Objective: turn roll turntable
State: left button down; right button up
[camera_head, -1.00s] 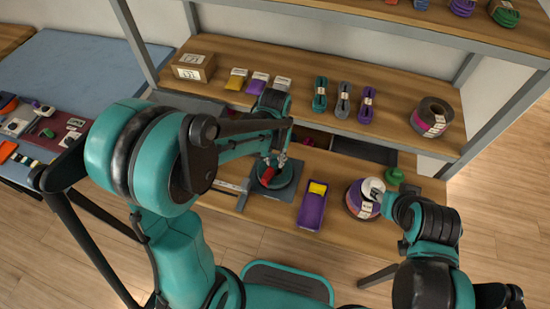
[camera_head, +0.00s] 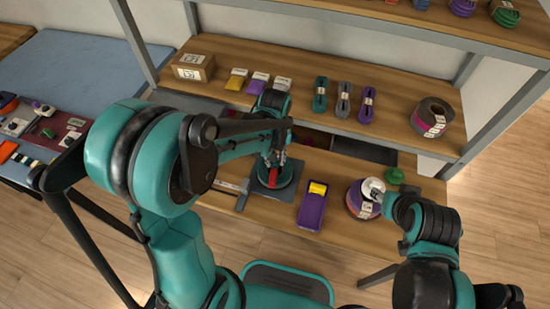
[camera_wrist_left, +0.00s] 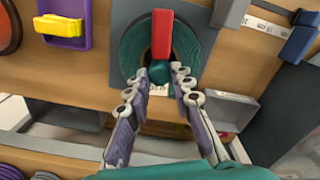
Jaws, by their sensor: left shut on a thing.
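The turntable is a dark green disc (camera_head: 288,178) on a grey plate; in the left wrist view the disc (camera_wrist_left: 130,52) shows large. A red bar (camera_head: 273,178) lies across it; in the left wrist view the bar (camera_wrist_left: 161,34) points away from me and has a teal knob (camera_wrist_left: 159,72) at its near end. My left gripper (camera_wrist_left: 160,76) reaches over the disc, its fingertips shut around the knob. It also shows in the head view (camera_head: 273,160), partly hidden by its arm. My right gripper is at the purple roll (camera_head: 357,203); its fingers are not clear.
A purple tray (camera_head: 311,214) with a yellow item stands right of the turntable. A green piece (camera_head: 395,176) lies beyond the roll. The upper shelf holds cord bundles (camera_head: 343,99), a large dark roll (camera_head: 431,117) and a cardboard box (camera_head: 194,67).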

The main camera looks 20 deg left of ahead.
dwell(0.6)
pick_arm(q)
jog(key=c, duration=1.3)
grip_release()
jog(key=shift+r, duration=0.1)
notch_tip(320, 180, up, 12)
jog(key=shift+f, duration=0.1)
jog(key=s+a+m+t, duration=0.1)
jog(key=s+t, duration=0.1)
jog(key=s, duration=0.1)
jog(key=s+a+m+t, duration=0.2)
jog(key=s, duration=0.2)
jog(key=s+a+m+t, duration=0.1)
jog(key=s+t, duration=0.2)
jog(key=shift+s+a+r+m, duration=0.15)
jog(key=shift+s+r+m, duration=0.05)
jog(key=shift+s+m, duration=0.1)
